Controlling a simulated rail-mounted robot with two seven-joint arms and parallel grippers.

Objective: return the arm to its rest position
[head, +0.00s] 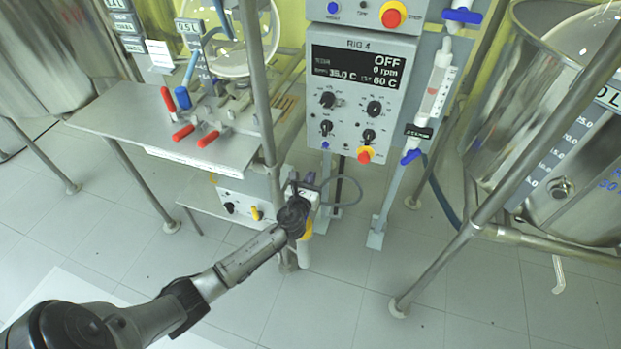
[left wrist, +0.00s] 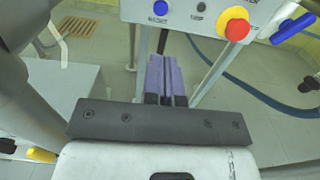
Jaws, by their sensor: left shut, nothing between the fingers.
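My left arm (head: 245,258) comes in from the lower left of the head view and reaches out, partly folded away from the camera. My left gripper (head: 304,181) is at its far end, in front of a steel frame post and below the RIG 4 control box (head: 362,95). In the left wrist view the two purple fingers of the gripper (left wrist: 166,78) lie together, shut and empty. They point toward the lower edge of a control box (left wrist: 190,12) with a blue button and a red-and-yellow stop button. My right gripper is in neither view.
A steel bench (head: 130,118) with red-handled and blue-handled parts stands left of the gripper. A low unit (head: 240,205) with a yellow knob is close beside it. A large steel vessel (head: 560,130) and its slanted legs stand right. Bare tiled floor (head: 330,300) lies below.

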